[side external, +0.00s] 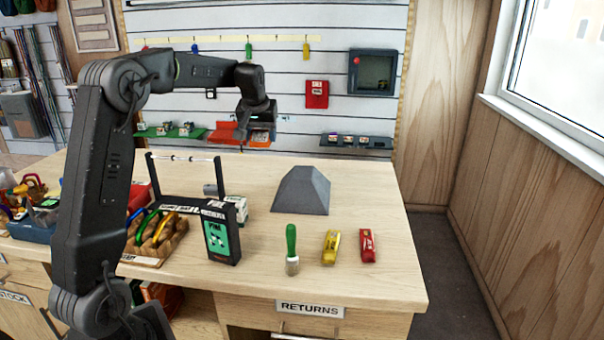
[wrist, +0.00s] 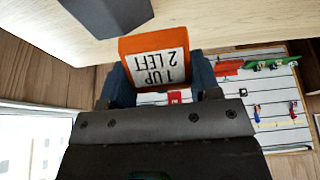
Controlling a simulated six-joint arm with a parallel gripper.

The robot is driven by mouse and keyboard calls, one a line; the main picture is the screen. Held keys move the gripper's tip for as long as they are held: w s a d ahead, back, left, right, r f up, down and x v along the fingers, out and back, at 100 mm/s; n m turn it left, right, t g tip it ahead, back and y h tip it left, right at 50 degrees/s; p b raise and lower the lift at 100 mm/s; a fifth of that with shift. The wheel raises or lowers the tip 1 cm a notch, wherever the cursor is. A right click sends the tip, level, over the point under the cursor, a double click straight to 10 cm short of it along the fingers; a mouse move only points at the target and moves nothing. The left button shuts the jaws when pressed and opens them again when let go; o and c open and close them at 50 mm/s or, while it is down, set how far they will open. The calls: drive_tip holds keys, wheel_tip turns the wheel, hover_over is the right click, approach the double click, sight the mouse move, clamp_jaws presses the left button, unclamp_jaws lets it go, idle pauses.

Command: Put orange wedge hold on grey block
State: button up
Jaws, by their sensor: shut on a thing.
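The orange wedge hold (wrist: 150,46), with a white label reading "1 UP 2 LEFT", sits between the two fingers of my gripper (wrist: 160,76) in the wrist view. My gripper (side external: 254,128) is shut on it and holds it in the air above the back of the bench. In the side view an orange patch (side external: 259,140) shows just below the gripper, hard to separate from the trays behind. The grey block (side external: 302,191), a sloped-sided shape with a flat top, stands on the bench to the right of and below my gripper. Part of it shows at the wrist view's top edge (wrist: 108,14).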

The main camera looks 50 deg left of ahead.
drive_tip(key=shift+w+a+r, duration=0.1)
drive_tip(key=shift+a+r, duration=0.25)
drive_tip(key=shift+a, duration=0.25)
drive_tip(key=shift+w, duration=0.2)
hover_over(302, 173)
drive_tip(key=s+d, duration=0.1)
wheel_tip(302, 173, down, 7)
drive_tip(key=shift+d+r, duration=0.1)
drive_tip(key=shift+r, duration=0.05)
drive_tip(key=shift+f, duration=2)
drive_tip(key=shift+f, duration=0.2)
drive_tip(key=o, duration=0.9)
